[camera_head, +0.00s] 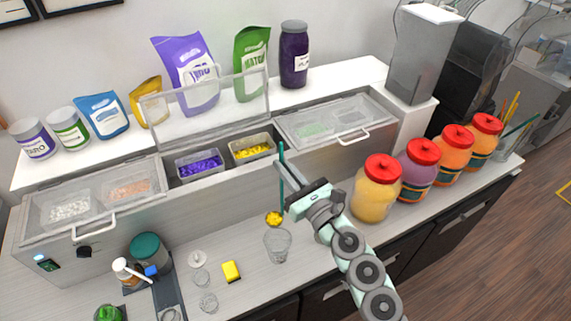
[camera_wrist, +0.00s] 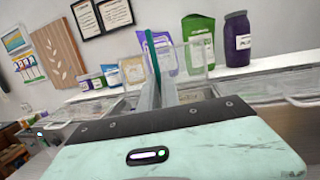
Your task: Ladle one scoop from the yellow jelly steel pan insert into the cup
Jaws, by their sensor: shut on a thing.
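The steel pan insert with yellow jelly (camera_head: 251,149) sits in the open middle section of the counter unit. My gripper (camera_head: 286,170) is shut on the teal handle of the ladle (camera_head: 281,176), in front of and to the right of that insert. The handle stands nearly upright between the fingers, and it also shows in the wrist view (camera_wrist: 152,52). Yellow jelly (camera_head: 274,217) shows at the ladle's lower end. The clear cup (camera_head: 278,247) stands upright on the front counter, just below the jelly in the picture. The ladle's bowl is too small to make out.
Red-lidded jars (camera_head: 376,190) stand to the right. A yellow sponge (camera_head: 231,271) and small clear cups (camera_head: 208,302) lie left of the cup.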

